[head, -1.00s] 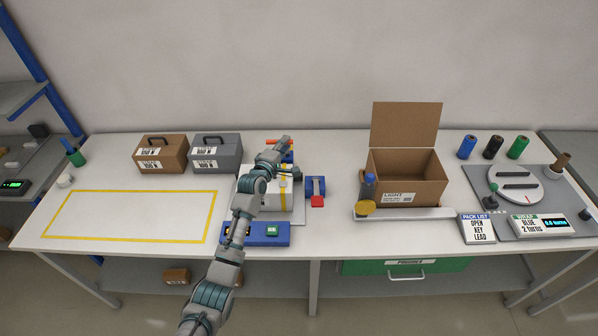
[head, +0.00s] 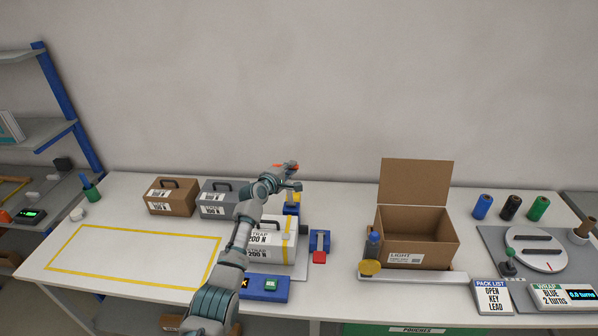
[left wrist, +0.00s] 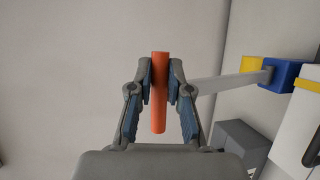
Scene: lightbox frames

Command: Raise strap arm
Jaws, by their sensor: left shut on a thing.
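My left gripper (head: 284,173) is shut on the orange handle (left wrist: 160,95) of the strap arm, the handle standing between its fingers in the left wrist view. The strap arm's grey bar (left wrist: 232,86) runs from there to a blue mount with a yellow part (left wrist: 284,75). In the head view the handle's tip (head: 292,166) shows above the blue mount (head: 291,207), at the back of the strap station. A white case (head: 283,247) with a yellow strap band and a "200 N" label sits in front, partly hidden by my left arm. My right gripper is not in view.
A blue control box (head: 262,288) stands in front of the case, and a blue and red clamp (head: 319,246) right of it. Brown (head: 171,197) and grey (head: 218,203) cases stand at the left. An open carton (head: 415,238) is at the right. The yellow-outlined area (head: 130,255) is empty.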

